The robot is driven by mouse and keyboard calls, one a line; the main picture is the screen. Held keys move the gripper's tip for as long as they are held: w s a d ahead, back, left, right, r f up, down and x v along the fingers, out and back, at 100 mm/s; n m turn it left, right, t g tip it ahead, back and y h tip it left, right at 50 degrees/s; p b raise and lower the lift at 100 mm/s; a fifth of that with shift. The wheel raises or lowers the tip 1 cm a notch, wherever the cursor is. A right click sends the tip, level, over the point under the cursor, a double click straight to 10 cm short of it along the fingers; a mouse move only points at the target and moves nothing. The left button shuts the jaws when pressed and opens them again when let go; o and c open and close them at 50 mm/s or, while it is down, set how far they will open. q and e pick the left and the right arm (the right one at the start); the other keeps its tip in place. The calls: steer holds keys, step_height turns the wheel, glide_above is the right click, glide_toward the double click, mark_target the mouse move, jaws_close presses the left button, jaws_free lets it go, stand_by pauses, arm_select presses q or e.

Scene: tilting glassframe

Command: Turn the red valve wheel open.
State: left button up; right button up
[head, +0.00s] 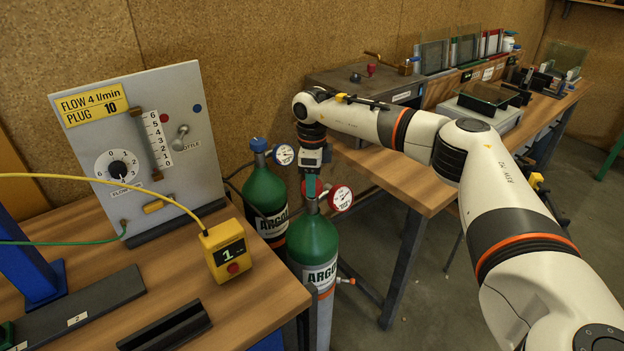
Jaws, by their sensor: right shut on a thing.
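Two green argon cylinders stand in the gap between the benches. The front cylinder (313,240) has a red-rimmed gauge (341,198) at its top right. My right gripper (311,186) points straight down onto the top of this cylinder and is shut there. A little red shows at its fingers, where the red valve wheel (304,187) is mostly hidden by them. How far the wheel is turned cannot be seen. The rear cylinder (264,197) has a blue top (258,145) and a blue-rimmed gauge (283,154). My left gripper is not in view.
A grey flow panel (190,200) stands on the left bench, with a yellow box (226,250) on a cable near the bench edge. The right bench (400,180) carries a dark metal box (335,82) and racks of glass plates. My right arm passes over this bench.

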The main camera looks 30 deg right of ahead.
steer(key=n, duration=0.4)
steer(key=shift+n, duration=0.3)
steer(key=n, duration=0.4)
steer(key=shift+n, duration=0.3)
steer(key=n, duration=0.4)
steer(key=shift+n, duration=2.3)
steer(key=o, duration=1)
